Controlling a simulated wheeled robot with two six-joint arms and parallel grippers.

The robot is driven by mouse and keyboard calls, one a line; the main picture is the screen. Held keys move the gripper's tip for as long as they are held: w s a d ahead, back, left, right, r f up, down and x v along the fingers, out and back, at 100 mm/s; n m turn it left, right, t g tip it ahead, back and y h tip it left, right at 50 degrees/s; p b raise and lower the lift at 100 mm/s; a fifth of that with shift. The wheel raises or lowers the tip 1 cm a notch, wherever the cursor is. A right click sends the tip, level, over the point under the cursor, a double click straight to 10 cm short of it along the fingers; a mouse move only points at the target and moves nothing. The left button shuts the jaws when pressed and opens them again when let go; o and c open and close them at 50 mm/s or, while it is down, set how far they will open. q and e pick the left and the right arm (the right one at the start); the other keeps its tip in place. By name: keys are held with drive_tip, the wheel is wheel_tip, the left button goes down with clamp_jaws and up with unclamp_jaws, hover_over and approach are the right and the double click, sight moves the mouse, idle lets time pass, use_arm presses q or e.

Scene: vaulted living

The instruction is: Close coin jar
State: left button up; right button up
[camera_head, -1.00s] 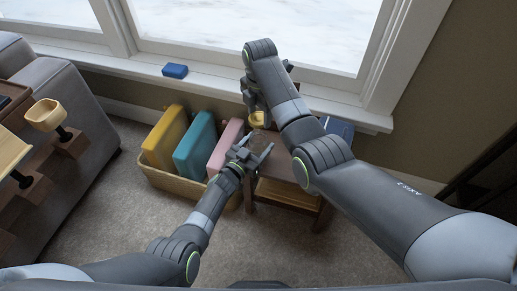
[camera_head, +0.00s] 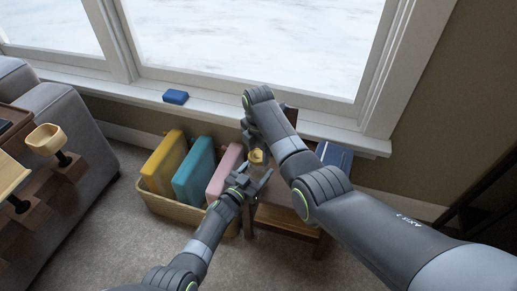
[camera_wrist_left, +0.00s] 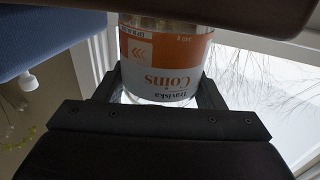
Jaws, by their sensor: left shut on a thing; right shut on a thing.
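The coin jar (camera_wrist_left: 165,62) is clear with an orange and white "Coins" label, upside down in the left wrist view. My left gripper (camera_head: 258,182) is shut around the jar's sides; its black fingers also show in the left wrist view (camera_wrist_left: 160,95). In the head view the jar is mostly hidden by my grippers. A small yellow lid-like piece (camera_head: 257,156) shows just under my right gripper (camera_head: 254,145), which is shut on it. The jar's rim is hidden, so I cannot tell whether lid and jar touch.
A small wooden table (camera_head: 285,219) stands under the grippers, with a blue book-like thing (camera_head: 337,156) at its back right. A basket (camera_head: 178,211) with yellow, teal and pink upright pieces is to the left. A blue block (camera_head: 175,97) lies on the windowsill.

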idle(0.3)
drive_tip(key=shift+f, duration=0.9)
drive_tip(key=shift+f, duration=0.55)
